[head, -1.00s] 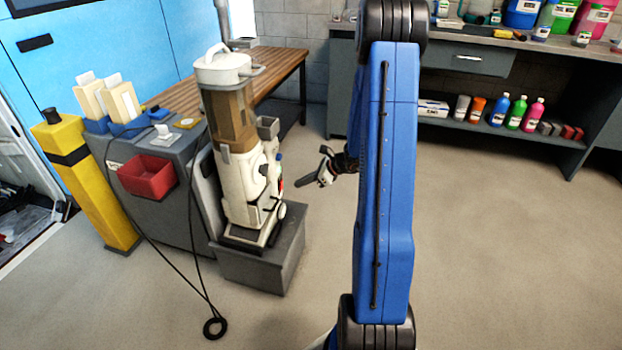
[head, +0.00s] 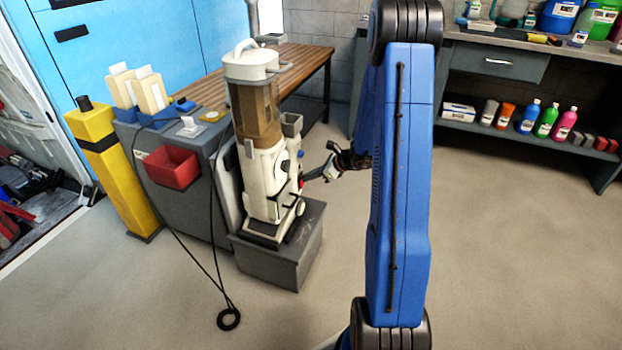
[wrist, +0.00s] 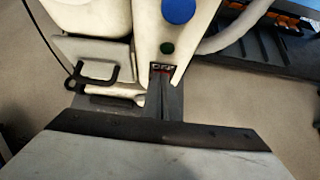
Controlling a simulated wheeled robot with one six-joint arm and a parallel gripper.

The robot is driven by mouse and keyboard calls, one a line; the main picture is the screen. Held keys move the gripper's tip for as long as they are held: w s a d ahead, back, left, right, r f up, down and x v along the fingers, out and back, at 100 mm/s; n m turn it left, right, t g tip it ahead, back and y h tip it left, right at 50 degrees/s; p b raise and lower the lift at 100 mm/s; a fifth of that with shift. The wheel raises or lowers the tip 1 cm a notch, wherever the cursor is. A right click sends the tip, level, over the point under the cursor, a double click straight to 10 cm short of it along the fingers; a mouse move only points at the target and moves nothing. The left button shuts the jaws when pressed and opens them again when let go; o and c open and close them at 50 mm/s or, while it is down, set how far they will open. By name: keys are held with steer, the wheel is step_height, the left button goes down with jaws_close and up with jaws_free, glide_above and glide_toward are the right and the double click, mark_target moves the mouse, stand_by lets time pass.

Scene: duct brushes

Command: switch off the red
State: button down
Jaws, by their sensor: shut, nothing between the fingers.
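A cream upright machine (head: 270,180) with a brown see-through canister stands on a grey plinth (head: 270,262). A small red part (head: 301,184) shows on its right side in the head view. In the wrist view, the machine's front has a blue knob (wrist: 178,10), a green button (wrist: 167,48) and below them a dark red switch area (wrist: 162,68) with letters that look like "OFF". My gripper (head: 308,178) is shut and empty, its tips at the machine's right side. In the wrist view my gripper's tips (wrist: 165,82) are just below the lettering and partly cover it. Whether they touch cannot be told.
A grey cabinet with a red bin (head: 172,167) and a yellow post (head: 112,170) stand left of the machine. A black cord (head: 228,318) hangs to the floor. A wooden bench (head: 300,70) is behind. The floor on the right is clear.

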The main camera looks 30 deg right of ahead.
steer(key=shift+r, duration=0.1)
steer(key=shift+r, duration=0.7)
steer(key=shift+s+d, duration=0.1)
steer(key=shift+d, duration=0.05)
steer(key=v, duration=1.3)
stand_by(0.4)
